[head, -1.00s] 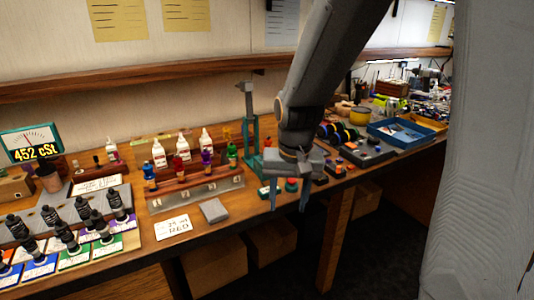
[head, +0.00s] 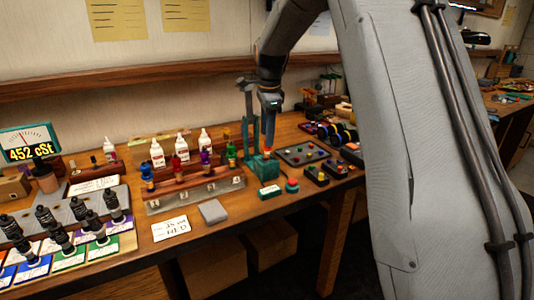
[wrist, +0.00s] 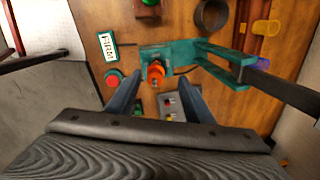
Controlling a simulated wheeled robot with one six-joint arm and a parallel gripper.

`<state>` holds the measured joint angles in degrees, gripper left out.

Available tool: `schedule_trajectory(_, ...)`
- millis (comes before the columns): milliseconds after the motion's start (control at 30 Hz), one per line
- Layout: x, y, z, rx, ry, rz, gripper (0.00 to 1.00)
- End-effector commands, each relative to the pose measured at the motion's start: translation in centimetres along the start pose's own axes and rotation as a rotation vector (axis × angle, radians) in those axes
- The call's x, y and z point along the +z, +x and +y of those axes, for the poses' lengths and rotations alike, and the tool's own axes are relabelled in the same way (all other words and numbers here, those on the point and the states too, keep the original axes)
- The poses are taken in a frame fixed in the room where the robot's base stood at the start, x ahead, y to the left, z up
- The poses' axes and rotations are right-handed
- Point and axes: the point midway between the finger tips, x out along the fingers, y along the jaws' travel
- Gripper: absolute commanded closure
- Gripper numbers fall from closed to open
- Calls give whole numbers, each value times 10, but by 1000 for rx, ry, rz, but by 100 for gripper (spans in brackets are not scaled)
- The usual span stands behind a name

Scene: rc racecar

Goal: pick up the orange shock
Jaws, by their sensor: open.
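The orange shock (wrist: 156,72) stands in a teal press stand (wrist: 154,53), seen from above in the wrist view. In the head view the orange shock (head: 269,143) shows small below my gripper, by the stand's teal base (head: 263,168). My gripper (head: 270,108) points down over it from above. In the wrist view my gripper (wrist: 159,82) is open, with one blue finger on each side of the shock. I cannot tell how much height separates the fingertips from the shock, or whether they touch it.
The stand's upright (head: 248,110) rises close beside my gripper. A rack (head: 195,190) with several coloured shocks stands to the left, with white bottles (head: 182,149) behind. A red button (wrist: 115,78) and a FIRM sign (wrist: 107,46) are near the stand.

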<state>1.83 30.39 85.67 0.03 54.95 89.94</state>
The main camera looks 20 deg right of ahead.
Motion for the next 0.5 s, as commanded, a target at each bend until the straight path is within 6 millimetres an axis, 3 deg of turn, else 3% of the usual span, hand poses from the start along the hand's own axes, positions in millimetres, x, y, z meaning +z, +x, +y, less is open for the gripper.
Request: schedule_trajectory(500, -1, 56, 8, 0, -3, 0, 52)
